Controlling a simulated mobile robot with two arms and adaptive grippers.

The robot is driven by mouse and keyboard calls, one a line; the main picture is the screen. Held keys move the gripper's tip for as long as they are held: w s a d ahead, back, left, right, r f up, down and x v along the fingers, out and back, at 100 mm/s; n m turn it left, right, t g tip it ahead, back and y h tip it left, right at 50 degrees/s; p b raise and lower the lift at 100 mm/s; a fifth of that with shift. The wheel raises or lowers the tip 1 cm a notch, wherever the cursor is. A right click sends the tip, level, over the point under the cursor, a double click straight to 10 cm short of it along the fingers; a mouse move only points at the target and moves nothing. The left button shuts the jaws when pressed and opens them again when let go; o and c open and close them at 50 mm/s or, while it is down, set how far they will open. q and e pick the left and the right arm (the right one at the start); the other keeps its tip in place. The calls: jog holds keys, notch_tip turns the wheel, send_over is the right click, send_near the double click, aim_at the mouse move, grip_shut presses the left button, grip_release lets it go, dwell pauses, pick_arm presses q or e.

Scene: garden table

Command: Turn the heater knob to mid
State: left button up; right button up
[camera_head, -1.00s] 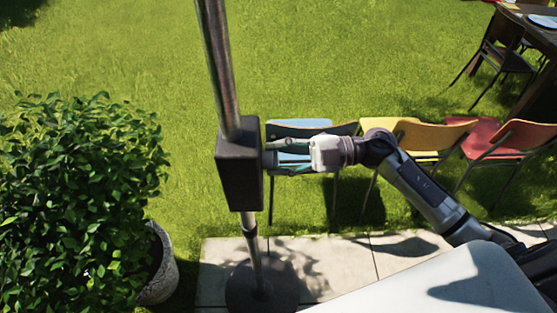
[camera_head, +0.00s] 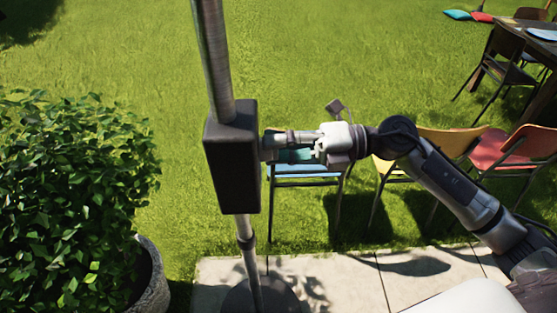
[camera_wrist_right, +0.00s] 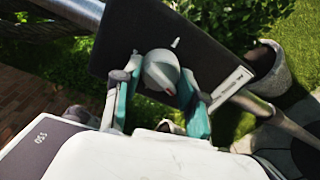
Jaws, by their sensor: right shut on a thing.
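The heater's dark control box (camera_head: 232,165) is on a metal pole left of centre. In the right wrist view its face (camera_wrist_right: 215,52) shows a round grey knob (camera_wrist_right: 158,68) with a red mark on its lower edge. A short white tick is above right of the knob, and a small pale label is near the box's edge. My right gripper (camera_head: 272,147) reaches the box's right side. In the right wrist view its teal fingers (camera_wrist_right: 160,88) are shut on the knob, one on each side. The knob is largely hidden by the gripper in the head view. My left gripper is not in view.
A leafy bush in a stone pot (camera_head: 150,280) stands left of the pole. A blue chair (camera_head: 300,171), a yellow chair (camera_head: 452,142) and a red chair (camera_head: 508,150) stand behind my right arm. Paving (camera_head: 345,275) lies below; open lawn lies beyond.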

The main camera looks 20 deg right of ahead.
jog(key=n+b, duration=0.2)
jog(key=shift+f+b, duration=0.35)
jog(key=shift+s+r+n+b, duration=0.1)
jog(key=shift+r+n+b, duration=0.05)
jog(key=shift+n+b, duration=1.05)
jog(key=o, duration=1.1)
jog(key=shift+o, duration=0.2)
jog(key=shift+r, duration=0.1)
